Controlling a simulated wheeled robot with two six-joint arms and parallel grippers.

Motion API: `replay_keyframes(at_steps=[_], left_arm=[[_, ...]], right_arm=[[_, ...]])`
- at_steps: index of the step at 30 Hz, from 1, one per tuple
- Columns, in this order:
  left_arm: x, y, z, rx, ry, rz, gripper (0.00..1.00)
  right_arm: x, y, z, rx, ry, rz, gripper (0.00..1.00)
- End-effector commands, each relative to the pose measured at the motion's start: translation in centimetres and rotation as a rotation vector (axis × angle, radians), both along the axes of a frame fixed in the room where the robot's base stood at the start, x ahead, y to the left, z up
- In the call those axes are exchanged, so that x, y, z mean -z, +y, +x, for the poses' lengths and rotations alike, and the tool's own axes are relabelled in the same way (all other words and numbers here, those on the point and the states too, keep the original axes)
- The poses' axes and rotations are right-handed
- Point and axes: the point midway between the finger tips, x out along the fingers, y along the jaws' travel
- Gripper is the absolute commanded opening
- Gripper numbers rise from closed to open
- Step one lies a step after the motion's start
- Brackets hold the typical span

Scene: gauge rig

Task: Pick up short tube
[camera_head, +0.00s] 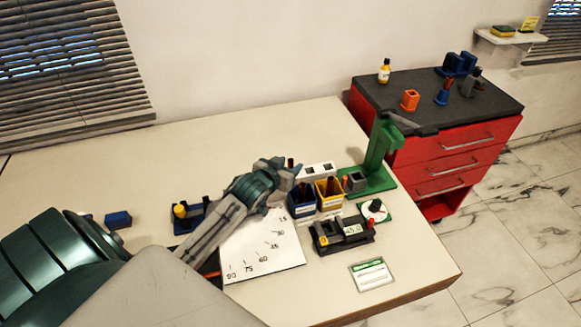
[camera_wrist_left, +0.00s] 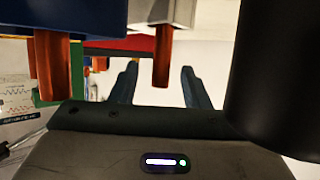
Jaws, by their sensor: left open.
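My left gripper (camera_head: 288,172) is open beside the white block (camera_head: 318,169) at the back of the table. In the left wrist view, a copper-brown tube (camera_wrist_left: 162,58) sticks out of a pale holder, in line with the gap between the two open fingers (camera_wrist_left: 160,88). A second copper-brown tube (camera_wrist_left: 47,68) sticks out of a blue holder to the left. A dark red tube top (camera_head: 291,162) shows just behind the gripper in the head view. I cannot tell which tube is the short one. My right gripper is not in view.
A blue bin (camera_head: 302,206) and a yellow bin (camera_head: 329,201) stand close right of the gripper. A green stand (camera_head: 380,155) rises behind them. A black gauge unit (camera_head: 342,236) and an angle sheet (camera_head: 262,248) lie in front. The table's back left is clear.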

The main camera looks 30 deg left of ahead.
Motion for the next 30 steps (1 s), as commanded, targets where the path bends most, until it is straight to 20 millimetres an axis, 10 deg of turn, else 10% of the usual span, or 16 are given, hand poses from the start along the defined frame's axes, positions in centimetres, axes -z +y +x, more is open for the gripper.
replay_keyframes(at_steps=[12, 19, 30], left_arm=[[0.7, 0.2, 1.6, 0.001, 0.000, 0.002, 0.42], [0.7, 0.2, 1.6, 0.000, 0.000, 0.002, 0.00], [-0.2, 0.2, 1.7, 0.001, -0.004, 0.003, 0.00]], right_arm=[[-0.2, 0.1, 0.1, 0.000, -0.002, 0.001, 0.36], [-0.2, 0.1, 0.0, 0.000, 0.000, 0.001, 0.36], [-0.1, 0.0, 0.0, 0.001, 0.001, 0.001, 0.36]])
